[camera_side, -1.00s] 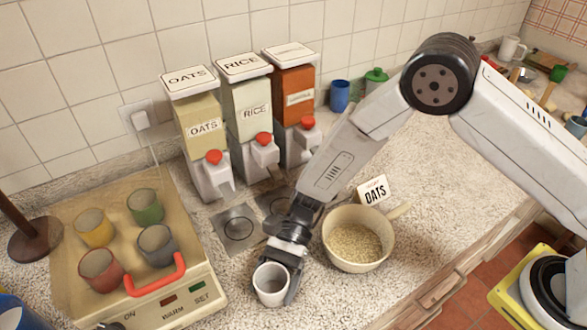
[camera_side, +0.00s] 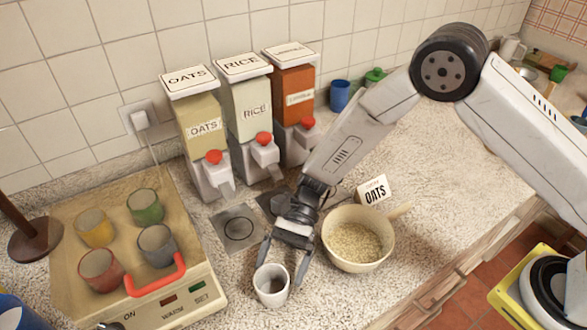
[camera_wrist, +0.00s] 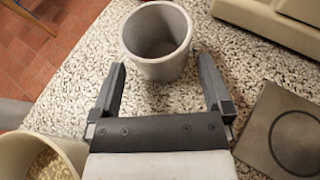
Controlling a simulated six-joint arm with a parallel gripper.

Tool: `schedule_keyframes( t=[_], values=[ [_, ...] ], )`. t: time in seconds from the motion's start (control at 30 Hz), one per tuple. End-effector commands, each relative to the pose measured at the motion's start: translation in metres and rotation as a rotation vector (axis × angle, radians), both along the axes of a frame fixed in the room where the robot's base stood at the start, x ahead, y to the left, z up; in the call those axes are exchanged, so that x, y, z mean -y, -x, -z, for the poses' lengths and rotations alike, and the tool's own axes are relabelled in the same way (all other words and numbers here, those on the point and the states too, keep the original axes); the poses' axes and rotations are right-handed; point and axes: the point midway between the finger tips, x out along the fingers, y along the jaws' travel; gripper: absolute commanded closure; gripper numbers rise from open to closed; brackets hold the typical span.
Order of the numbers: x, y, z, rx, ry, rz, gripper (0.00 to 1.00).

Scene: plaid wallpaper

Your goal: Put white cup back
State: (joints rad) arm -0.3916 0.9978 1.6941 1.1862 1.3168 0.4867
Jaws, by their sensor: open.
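The white cup (camera_side: 272,287) stands upright on the speckled counter in front of the bowl and to its left. In the wrist view the white cup (camera_wrist: 157,40) looks empty, just beyond the fingertips. My gripper (camera_side: 283,265) is open, its fingers spread to either side of the cup. In the wrist view my gripper (camera_wrist: 161,80) has clear space between its fingers, and I see no grip on the cup.
A bowl of oats (camera_side: 357,239) with a handle stands right of my gripper. A warming tray (camera_side: 75,270) with several coloured cups is at the left. Three dispensers (camera_side: 248,115) line the wall. A dark square plate (camera_side: 238,229) lies behind the cup.

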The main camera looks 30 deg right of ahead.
Motion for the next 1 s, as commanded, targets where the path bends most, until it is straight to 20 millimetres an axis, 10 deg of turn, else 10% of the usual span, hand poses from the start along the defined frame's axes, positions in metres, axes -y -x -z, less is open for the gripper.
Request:
schedule_keyframes(
  t=[0.5,1.0],
  values=[
    [0.056,-0.042,-0.029,0.001,-0.001,0.001,0.0],
    [0.062,-0.045,-0.032,0.0,0.0,0.0,0.0]
  ],
)
